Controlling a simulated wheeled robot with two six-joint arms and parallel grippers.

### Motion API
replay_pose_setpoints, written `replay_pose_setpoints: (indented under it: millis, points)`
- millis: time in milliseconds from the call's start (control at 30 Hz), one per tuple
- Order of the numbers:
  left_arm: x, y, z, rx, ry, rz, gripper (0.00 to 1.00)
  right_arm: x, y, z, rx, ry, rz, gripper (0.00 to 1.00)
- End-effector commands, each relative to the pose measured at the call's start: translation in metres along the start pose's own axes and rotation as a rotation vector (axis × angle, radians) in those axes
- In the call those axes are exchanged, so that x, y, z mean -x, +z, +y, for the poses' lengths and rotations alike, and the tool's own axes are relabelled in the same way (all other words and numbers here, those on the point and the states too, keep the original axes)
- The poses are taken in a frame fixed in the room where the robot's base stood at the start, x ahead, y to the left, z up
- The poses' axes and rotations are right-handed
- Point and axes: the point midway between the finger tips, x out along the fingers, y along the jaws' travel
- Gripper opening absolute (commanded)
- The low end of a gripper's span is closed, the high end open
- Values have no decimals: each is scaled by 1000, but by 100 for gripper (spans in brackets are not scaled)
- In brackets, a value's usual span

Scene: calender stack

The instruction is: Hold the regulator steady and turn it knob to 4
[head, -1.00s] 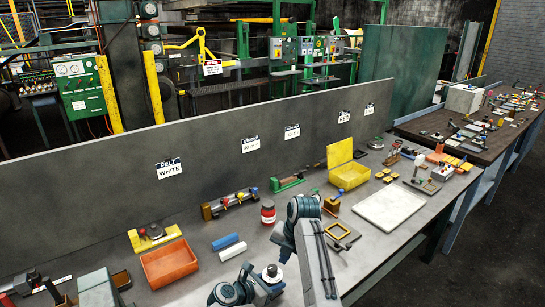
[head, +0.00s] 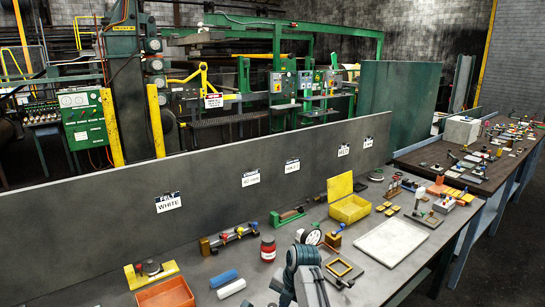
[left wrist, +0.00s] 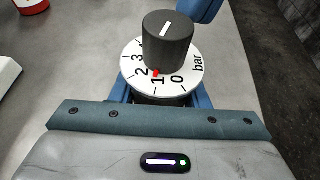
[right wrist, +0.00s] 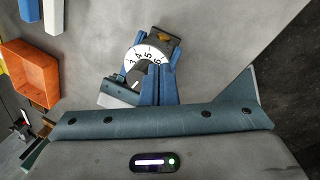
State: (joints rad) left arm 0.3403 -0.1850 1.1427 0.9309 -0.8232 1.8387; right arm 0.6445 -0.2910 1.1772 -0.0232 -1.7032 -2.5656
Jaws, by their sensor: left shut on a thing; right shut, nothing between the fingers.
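The regulator has a black knob (left wrist: 167,40) over a white dial (left wrist: 150,65) marked with numbers and "bar". A red mark on the dial sits close to the 1. My left gripper (left wrist: 160,98) is shut on the regulator's body below the dial. In the right wrist view part of the dial (right wrist: 140,56) shows figures around 4 to 6. My right gripper (right wrist: 160,82) is shut and empty, its blue fingers beside the dial and partly covering it. Whether they touch it, I cannot tell. The head view does not show the regulator.
On the grey table are a red jar (head: 268,249), a blue block (head: 223,278), a white block (head: 231,288), an orange bin (head: 166,293), a round gauge (head: 312,236) and a yellow box (head: 350,208). A white board (head: 391,242) lies to the right.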

Motion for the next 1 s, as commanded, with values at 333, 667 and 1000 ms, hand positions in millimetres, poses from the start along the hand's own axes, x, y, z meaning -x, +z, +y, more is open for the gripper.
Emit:
replay_pose_setpoints:
  millis: [333, 667, 1000]
  points:
    - [0, 0, 0, -1, 0, -1, 3, -1, -2, 3, 0, 1, 1, 0]
    - [0, 1, 0, 0, -1, -1, 3, 0, -6, 3, 1, 3, 2, 0]
    - [0, 1, 0, 0, -1, -1, 3, -1, -15, 1, 1, 3, 3, 0]
